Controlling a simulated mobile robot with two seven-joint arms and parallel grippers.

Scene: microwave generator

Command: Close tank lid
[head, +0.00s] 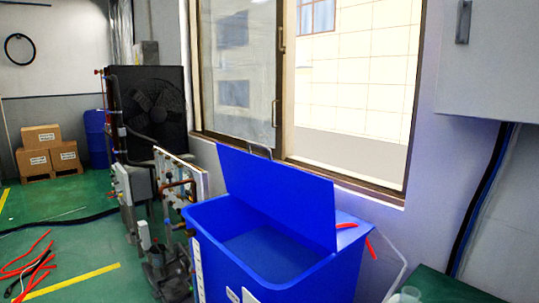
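A blue open-topped tank (228,257) stands at the lower middle of the head view, below the window. Its flat blue lid (277,190) is raised and leans up along the window side, so the tank's inside shows. A thin grey handle-like loop shows behind the lid's upper left edge. Neither of my grippers is in view.
Pipes and valves on a stand (165,200) are just left of the tank, with a black fan unit (150,105) behind. Red hoses (28,262) lie on the green floor at left. A grey cabinet (490,60) hangs at right above a green surface (440,287).

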